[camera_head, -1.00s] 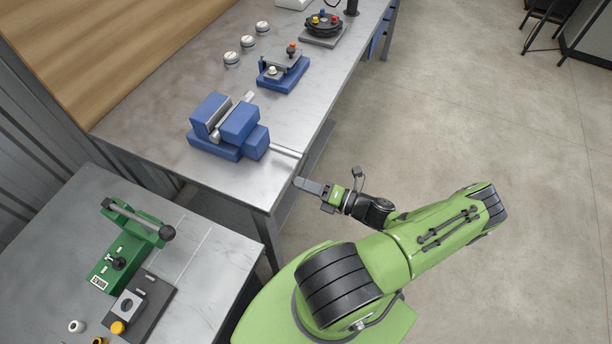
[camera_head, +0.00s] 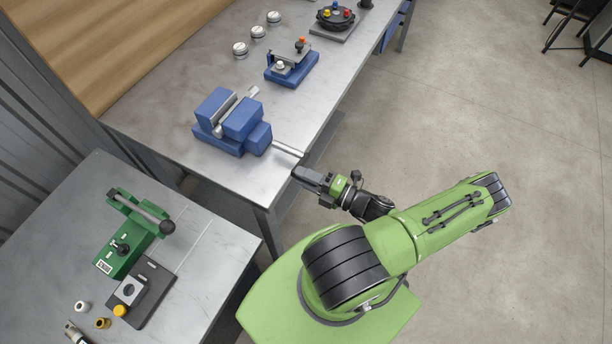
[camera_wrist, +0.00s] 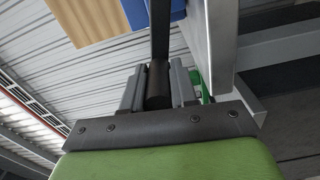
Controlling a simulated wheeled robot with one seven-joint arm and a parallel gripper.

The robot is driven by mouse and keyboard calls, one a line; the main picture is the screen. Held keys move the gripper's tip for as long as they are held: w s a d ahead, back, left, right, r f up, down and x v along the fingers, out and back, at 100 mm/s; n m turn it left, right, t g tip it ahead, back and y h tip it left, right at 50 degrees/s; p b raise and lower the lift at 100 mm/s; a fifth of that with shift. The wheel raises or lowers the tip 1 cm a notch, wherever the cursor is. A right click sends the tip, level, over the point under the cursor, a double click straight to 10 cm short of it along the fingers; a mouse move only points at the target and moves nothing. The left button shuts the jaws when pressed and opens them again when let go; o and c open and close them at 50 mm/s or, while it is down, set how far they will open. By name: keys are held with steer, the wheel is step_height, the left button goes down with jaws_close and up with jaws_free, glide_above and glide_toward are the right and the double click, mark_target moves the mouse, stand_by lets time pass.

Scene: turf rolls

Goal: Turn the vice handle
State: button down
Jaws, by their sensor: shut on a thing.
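The blue vice (camera_head: 243,119) stands on the long metal workbench, near its front corner. Its pale metal screw rod (camera_head: 288,149) sticks out to the right, past the bench edge. My gripper (camera_head: 299,173) is just below the rod's outer end, beside the bench edge. In the wrist view, my gripper (camera_wrist: 157,88) is shut on a dark round grip of the vice handle (camera_wrist: 157,80). A thin dark bar of the handle runs upward from it. In the head view the handle is hidden by my gripper or too small to tell apart.
A green device with a lever (camera_head: 125,245) sits on the nearer metal table (camera_head: 200,262) at lower left. A smaller blue fixture (camera_head: 292,70), several round gauges and a black dial unit (camera_head: 336,18) stand farther along the bench (camera_head: 190,85).

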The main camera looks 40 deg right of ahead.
steer(key=shift+d, duration=0.1)
steer(key=c, duration=0.9)
jaws_free()
steer(key=b+v, duration=0.2)
steer(key=v, duration=1.3)
steer(key=shift+s+b, duration=0.35)
steer(key=shift+b, duration=0.05)
